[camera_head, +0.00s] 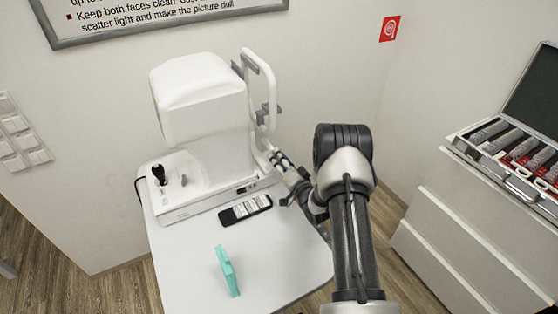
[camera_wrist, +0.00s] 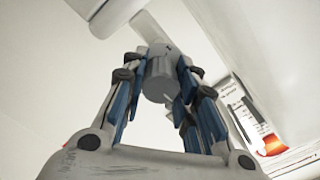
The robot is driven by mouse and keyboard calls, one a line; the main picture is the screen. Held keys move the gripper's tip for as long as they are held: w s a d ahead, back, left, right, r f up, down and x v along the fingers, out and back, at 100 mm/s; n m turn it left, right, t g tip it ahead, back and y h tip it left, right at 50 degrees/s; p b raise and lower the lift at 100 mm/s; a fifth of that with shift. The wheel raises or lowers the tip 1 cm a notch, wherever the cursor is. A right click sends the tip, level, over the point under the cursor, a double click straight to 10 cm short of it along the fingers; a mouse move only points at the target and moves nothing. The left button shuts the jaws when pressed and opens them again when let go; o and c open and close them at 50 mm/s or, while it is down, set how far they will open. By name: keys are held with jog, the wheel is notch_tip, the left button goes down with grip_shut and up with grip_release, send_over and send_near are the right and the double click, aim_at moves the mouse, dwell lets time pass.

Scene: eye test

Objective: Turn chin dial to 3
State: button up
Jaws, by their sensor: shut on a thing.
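The chin dial (camera_wrist: 158,82) is a grey cylinder at the end of a pale post in the wrist view. My gripper (camera_wrist: 156,68) is shut on it, with a blue-padded finger on each side. In the head view my gripper (camera_head: 283,170) is at the lower right side of the white eye instrument (camera_head: 200,105), below the chin-rest frame (camera_head: 270,88). The dial is too small and covered to make out there.
The instrument stands on a white table (camera_head: 275,265). A black tray with white items (camera_head: 246,209) and a teal object (camera_head: 227,271) lie in front. A joystick (camera_head: 159,175) is at the left. White drawers with an open case (camera_head: 505,150) stand at the right.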

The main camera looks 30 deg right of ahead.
dwell(0.4)
jog(key=o, duration=1.1)
jog(key=s, duration=1.2)
jog(key=shift+d, duration=0.2)
